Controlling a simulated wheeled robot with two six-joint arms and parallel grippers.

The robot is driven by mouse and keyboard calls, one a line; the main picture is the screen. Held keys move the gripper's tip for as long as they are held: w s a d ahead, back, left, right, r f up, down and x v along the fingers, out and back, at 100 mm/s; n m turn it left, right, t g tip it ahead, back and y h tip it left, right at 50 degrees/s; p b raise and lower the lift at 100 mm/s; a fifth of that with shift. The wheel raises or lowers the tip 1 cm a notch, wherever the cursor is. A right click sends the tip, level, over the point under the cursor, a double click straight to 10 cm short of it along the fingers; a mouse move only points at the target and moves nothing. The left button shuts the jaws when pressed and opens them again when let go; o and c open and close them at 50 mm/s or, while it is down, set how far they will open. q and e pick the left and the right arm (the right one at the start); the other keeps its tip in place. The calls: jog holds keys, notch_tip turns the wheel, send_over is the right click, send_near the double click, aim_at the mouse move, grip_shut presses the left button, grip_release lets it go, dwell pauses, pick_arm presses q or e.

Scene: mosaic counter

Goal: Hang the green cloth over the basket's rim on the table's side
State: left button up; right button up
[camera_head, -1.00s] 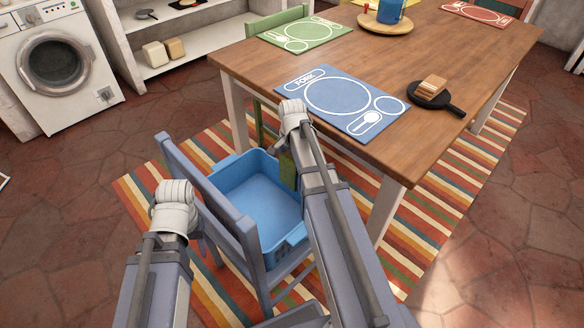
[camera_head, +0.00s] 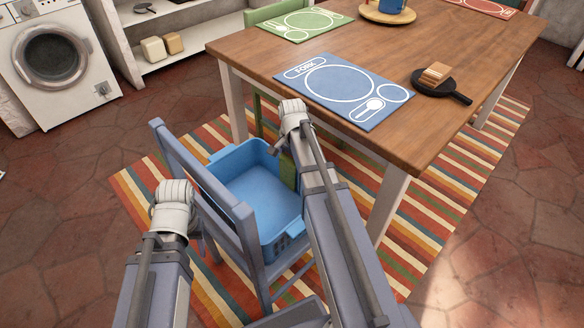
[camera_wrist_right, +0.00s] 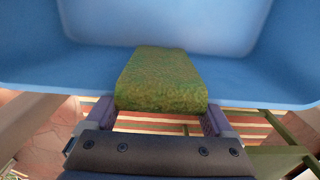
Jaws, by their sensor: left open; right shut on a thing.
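The blue basket (camera_head: 262,195) sits on the seat of a grey-blue chair, open side up. The green cloth (camera_head: 287,169) is at the basket's rim on the table's side. In the right wrist view the cloth (camera_wrist_right: 162,78) crosses the near rim of the basket (camera_wrist_right: 265,88), with its far end over the inside. I cannot tell whether it touches the rim. My right gripper (camera_wrist_right: 162,118) is shut on the cloth's near end, just outside the rim; my arm hides it in the head view. My left gripper (camera_head: 207,243) is open beside the chair's backrest, its fingers mostly hidden.
The chair's backrest (camera_head: 205,185) stands between my left arm and the basket. The wooden table (camera_head: 420,60) is close beyond the basket, with a blue placemat (camera_head: 340,90) and a black pan (camera_head: 440,90) holding bread. A striped rug (camera_head: 420,230) lies below.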

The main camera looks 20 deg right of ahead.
jog(key=o, duration=1.1)
notch_tip(320, 180, up, 8)
jog(key=p, duration=0.7)
jog(key=shift+f+p, duration=0.1)
jog(key=shift+p, duration=0.3)
